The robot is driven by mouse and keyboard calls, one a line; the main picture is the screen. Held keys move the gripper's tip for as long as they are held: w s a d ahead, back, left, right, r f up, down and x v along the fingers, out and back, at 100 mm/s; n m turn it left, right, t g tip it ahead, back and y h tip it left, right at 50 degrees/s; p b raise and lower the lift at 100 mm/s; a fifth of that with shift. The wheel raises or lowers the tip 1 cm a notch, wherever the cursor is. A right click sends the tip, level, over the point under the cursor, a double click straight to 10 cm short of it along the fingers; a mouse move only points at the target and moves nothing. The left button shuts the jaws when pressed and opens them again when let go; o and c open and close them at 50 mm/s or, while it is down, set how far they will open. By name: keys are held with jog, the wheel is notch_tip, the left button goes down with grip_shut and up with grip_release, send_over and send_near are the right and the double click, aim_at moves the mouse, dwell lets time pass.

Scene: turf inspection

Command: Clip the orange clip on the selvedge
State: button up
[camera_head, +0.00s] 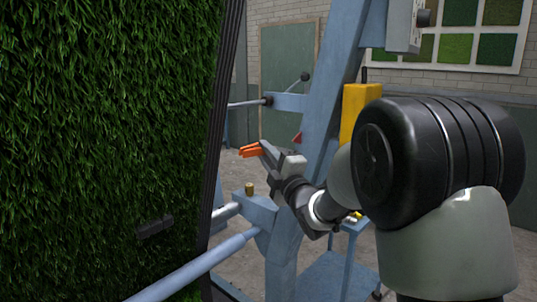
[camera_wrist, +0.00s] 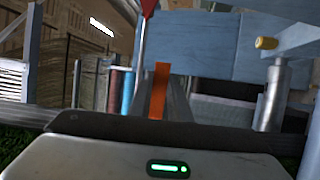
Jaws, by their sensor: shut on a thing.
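The orange clip (camera_head: 250,151) is held at the tips of my gripper (camera_head: 265,151), pointing left toward the turf. My gripper is shut on it. In the wrist view the clip (camera_wrist: 158,90) shows as an upright orange strip between the grey fingers. The selvedge (camera_head: 221,112) is the dark, nearly upright edge along the right side of the hanging green turf (camera_head: 105,110). In the head view the clip appears to the right of the selvedge, with a visible gap between them. The exact depth between them cannot be told.
A blue frame post (camera_head: 325,115) rises behind my gripper. A blue roller bar (camera_head: 205,268) crosses below, near the turf. A bracket with a brass knob (camera_head: 250,190) sits just below the clip. A yellow box (camera_head: 357,105) and a blue cart (camera_head: 340,272) stand behind my arm.

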aim_at(242, 152)
jog(key=shift+w+a+r+p, duration=0.5)
jog(key=shift+a+p, duration=0.2)
jog(key=shift+p, duration=0.15)
jog(key=shift+w+a+f+p, duration=0.1)
jog(key=shift+w+a+p, duration=0.25)
jog(key=shift+w+a, duration=0.2)
jog(key=shift+w+a+b, duration=0.2)
jog(key=shift+a+b, duration=0.15)
jog(key=shift+b, duration=0.2)
jog(key=shift+w+a+r+b, duration=0.4)
jog(key=shift+w+a+b, duration=0.1)
jog(key=shift+w+a, duration=0.15)
jog(key=shift+s+d+b, duration=0.1)
jog(key=shift+s+b, duration=0.05)
jog(key=shift+b, duration=0.6)
jog(key=shift+f+b, duration=0.1)
jog(key=shift+b, duration=0.55)
jog(key=shift+s+a+b, duration=0.7)
jog(key=shift+s+b, duration=0.2)
jog(key=shift+b, duration=0.55)
jog(key=shift+s+a+b, duration=0.7)
jog(key=shift+s+b, duration=0.2)
jog(key=shift+b, duration=0.5)
dwell(1.1)
